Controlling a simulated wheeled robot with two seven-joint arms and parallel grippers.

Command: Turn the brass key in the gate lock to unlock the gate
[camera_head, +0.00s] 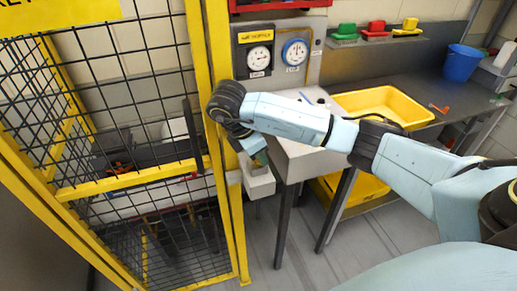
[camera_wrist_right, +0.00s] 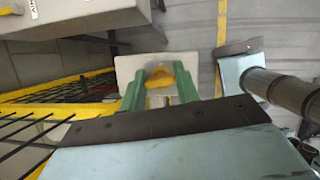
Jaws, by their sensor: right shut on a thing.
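The gate (camera_head: 218,60) has a yellow frame and black mesh and stands on the left of the head view. A pale lock box (camera_head: 260,184) sits at its right post. My right gripper (camera_head: 261,158) is just above this box. In the right wrist view the green fingers of my right gripper (camera_wrist_right: 159,84) are shut on the yellow brass key (camera_wrist_right: 160,77), one on each side of its head. The pale face of the lock box (camera_wrist_right: 130,64) shows behind the key. The key's shaft and the keyhole are hidden. My left gripper is in neither view.
A grey workbench (camera_head: 460,90) stands right of the gate, with a yellow tray (camera_head: 385,101) and a blue bucket (camera_head: 461,64). Two gauges (camera_head: 258,57) hang behind my right arm. Grey floor (camera_head: 375,235) is clear in front of the bench.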

